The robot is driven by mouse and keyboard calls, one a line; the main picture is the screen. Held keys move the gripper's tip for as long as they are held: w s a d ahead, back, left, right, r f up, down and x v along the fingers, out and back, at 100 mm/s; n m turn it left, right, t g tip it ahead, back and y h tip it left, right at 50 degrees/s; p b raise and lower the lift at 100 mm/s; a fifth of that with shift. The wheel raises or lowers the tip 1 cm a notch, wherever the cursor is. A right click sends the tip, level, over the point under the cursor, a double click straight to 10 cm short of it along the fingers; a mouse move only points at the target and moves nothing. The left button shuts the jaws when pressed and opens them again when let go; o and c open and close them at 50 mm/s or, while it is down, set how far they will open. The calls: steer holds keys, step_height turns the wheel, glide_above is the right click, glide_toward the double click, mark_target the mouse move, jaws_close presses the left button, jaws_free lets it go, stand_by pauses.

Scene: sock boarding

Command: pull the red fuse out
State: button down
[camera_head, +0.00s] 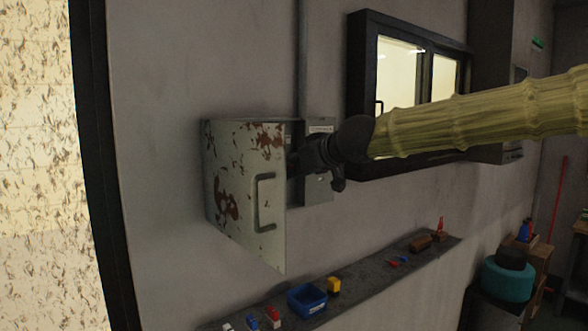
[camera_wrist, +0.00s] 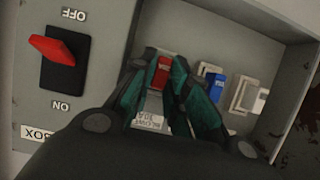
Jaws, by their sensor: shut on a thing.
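The red fuse (camera_wrist: 161,72) sits in the fuse box between my gripper's fingertips in the wrist view. My gripper (camera_wrist: 160,80) is shut on it, one dark green finger on each side. A white label lies below it, partly covered by the fingers. In the head view my gripper (camera_head: 300,160) reaches into the open grey fuse box (camera_head: 320,190), and the red fuse is hidden there. I cannot tell whether the fuse is fully seated.
The rusty box door (camera_head: 236,180) stands open at the left of my gripper. A red switch lever (camera_wrist: 52,50) is beside the fuses. A blue fuse (camera_wrist: 216,86) and a white one (camera_wrist: 244,95) sit to the right. A shelf (camera_head: 365,285) below holds a blue bin (camera_head: 307,300) and small items.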

steer(key=shift+s+d, duration=0.1)
steer(key=shift+s+d, duration=0.3)
steer(key=shift+s, duration=0.05)
steer(key=shift+s+d+p, duration=0.4)
steer(key=shift+s+d, duration=0.1)
steer(key=shift+s, duration=0.2)
steer(key=shift+s+d+p, duration=0.35)
steer(key=shift+s+d, duration=0.15)
steer(key=shift+s, duration=0.2)
stand_by(0.6)
steer(key=s+d+p, duration=0.8)
steer(key=s+d, duration=0.3)
steer(key=s, duration=0.5)
steer(key=shift+d+p, duration=0.35)
steer(key=shift+p, duration=0.05)
stand_by(0.8)
steer(key=shift+f, duration=0.1)
